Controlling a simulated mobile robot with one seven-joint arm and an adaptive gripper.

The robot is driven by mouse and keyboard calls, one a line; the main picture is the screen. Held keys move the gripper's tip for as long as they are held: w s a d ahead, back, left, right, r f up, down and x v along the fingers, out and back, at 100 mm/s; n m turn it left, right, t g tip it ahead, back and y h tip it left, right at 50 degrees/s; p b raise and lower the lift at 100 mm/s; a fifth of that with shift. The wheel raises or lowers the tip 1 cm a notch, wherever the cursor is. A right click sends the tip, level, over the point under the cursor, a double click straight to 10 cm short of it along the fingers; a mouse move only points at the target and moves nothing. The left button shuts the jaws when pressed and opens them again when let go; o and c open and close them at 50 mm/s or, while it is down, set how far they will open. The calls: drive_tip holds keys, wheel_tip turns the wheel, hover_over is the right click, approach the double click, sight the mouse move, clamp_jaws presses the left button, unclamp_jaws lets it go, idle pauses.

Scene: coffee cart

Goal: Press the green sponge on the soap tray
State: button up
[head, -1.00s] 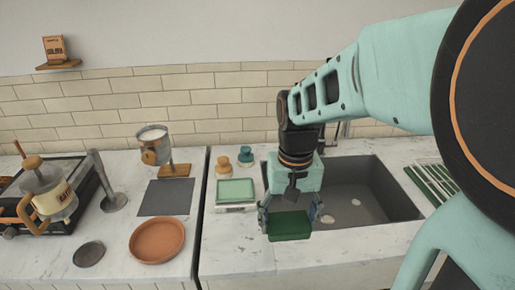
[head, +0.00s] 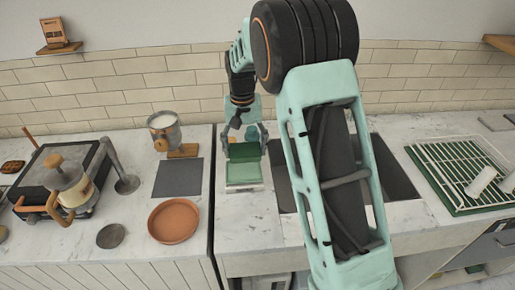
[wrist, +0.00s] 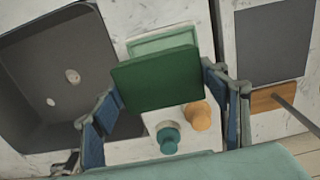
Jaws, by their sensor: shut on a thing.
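The green sponge (head: 244,151) is a dark green block. My gripper (head: 244,137) is shut on it, with one finger on each side. In the head view the sponge is over the back part of the soap tray (head: 245,184), a pale tray with a light green surface. In the wrist view the sponge (wrist: 157,77) covers much of the tray (wrist: 160,42), whose light green far part shows beyond it. The sponge looks a little above the tray; I cannot tell whether they touch.
The sink (wrist: 65,70) is beside the tray, partly hidden by my arm in the head view. A teal bottle (wrist: 168,138) and an orange bottle (wrist: 197,116) stand close behind the tray. A terracotta dish (head: 173,221) and grey mat (head: 178,177) lie left. A dish rack (head: 455,165) stands right.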

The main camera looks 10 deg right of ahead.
sight(244, 171)
drive_tip(key=shift+w+a+f, duration=0.25)
drive_tip(key=shift+w+a, duration=0.15)
drive_tip(key=shift+w, duration=0.2)
drive_tip(key=shift+f, duration=0.15)
drive_tip(key=shift+f+b, duration=1.85)
drive_tip(key=shift+f, duration=1.05)
drive_tip(key=shift+f+b, duration=0.65)
drive_tip(key=shift+f, duration=0.35)
drive_tip(key=shift+r, duration=0.1)
drive_tip(key=shift+r+p, duration=2.25)
drive_tip(key=shift+r, duration=1.2)
